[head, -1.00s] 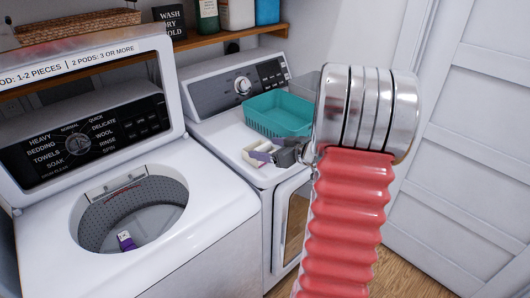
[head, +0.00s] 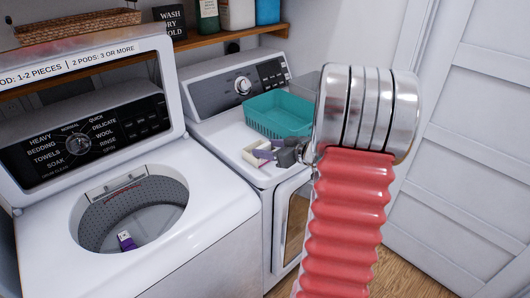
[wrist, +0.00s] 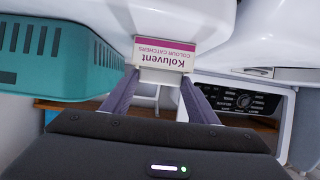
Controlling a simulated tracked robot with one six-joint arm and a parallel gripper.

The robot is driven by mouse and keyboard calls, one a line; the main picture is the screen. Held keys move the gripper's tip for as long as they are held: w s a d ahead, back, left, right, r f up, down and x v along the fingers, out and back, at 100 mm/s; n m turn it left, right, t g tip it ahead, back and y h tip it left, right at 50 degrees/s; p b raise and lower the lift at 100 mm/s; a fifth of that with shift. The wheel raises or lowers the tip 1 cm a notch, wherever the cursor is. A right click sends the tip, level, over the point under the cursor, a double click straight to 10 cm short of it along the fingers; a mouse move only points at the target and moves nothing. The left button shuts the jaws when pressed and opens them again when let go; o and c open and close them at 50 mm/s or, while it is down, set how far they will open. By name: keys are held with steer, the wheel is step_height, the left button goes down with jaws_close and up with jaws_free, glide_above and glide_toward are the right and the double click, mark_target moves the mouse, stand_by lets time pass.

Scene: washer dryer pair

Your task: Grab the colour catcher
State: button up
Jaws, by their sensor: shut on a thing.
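The colour catcher box (wrist: 165,53), white and magenta with "Koluvent" lettering, is between my fingertips in the wrist view. In the head view the pale box (head: 252,154) is on the front part of the dryer's white top, in front of the teal basket. My gripper (wrist: 160,88) has its two purple fingers closed against the box's sides. In the head view my gripper (head: 267,152) is small and partly hidden behind my own arm. I cannot tell whether the box is still touching the dryer top.
A teal basket (head: 279,114) stands on the dryer (head: 225,130), close behind the box. The washer (head: 215,225) at left has its lid up, with a small purple and white item (head: 127,241) in its drum. A shelf (head: 215,39) holds several containers above. A white door (head: 470,150) is at right.

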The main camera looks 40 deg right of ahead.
steer(key=shift+r, duration=0.1)
step_height(320, 180, up, 10)
stand_by(0.7)
stand_by(0.3)
